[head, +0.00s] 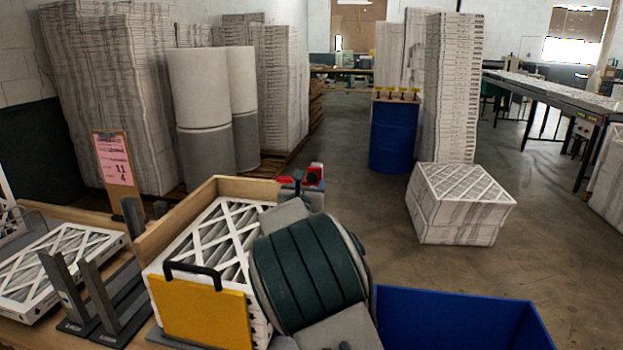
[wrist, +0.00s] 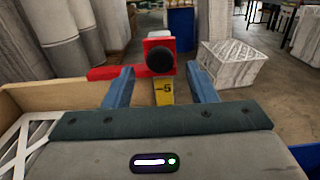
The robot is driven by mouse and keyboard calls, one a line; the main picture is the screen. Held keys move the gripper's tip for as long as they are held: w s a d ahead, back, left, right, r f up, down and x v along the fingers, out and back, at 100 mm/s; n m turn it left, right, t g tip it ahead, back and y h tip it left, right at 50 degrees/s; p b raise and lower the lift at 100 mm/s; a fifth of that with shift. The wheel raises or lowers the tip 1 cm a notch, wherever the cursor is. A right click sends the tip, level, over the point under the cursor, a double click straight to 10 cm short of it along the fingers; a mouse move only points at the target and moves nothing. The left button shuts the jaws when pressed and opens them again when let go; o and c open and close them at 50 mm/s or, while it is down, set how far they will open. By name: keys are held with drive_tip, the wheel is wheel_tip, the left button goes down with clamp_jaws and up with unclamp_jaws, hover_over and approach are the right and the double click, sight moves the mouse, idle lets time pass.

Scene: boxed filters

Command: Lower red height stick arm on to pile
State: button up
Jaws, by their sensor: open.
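The red height stick arm (wrist: 107,73) shows in the wrist view as a red bar reaching left from a red block with a round black knob (wrist: 160,60). The block sits on a yellow ruled stick (wrist: 163,92) marked 5. My gripper (wrist: 159,69) is open, one finger on each side of the knob; I cannot tell whether they touch it. In the head view the red block (head: 316,174) shows past my wrist, partly hidden. The pile of white-framed filters (head: 225,225) stands in a wooden-walled box, partly covered by my arm. The gap between red arm and pile is not clear.
A yellow plate with a black handle (head: 200,315) stands at the pile's front. A wooden wall (head: 175,225) borders it. A blue bin (head: 460,315) is at the lower right. A boxed filter stack (head: 460,210) stands on the floor beyond, with open floor around it.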

sight(312, 180)
drive_tip(key=shift+w+d+p, duration=0.15)
drive_tip(key=shift+w, duration=0.7)
drive_tip(key=shift+w+d+p, duration=0.15)
drive_tip(key=shift+w, duration=0.7)
clamp_jaws()
wheel_tip(312, 180, down, 4)
drive_tip(key=b, duration=0.4)
drive_tip(key=shift+f, duration=0.15)
unclamp_jaws()
drive_tip(key=s+a+b, duration=0.2)
drive_tip(key=s, duration=1.1)
drive_tip(key=shift+s+a, duration=0.35)
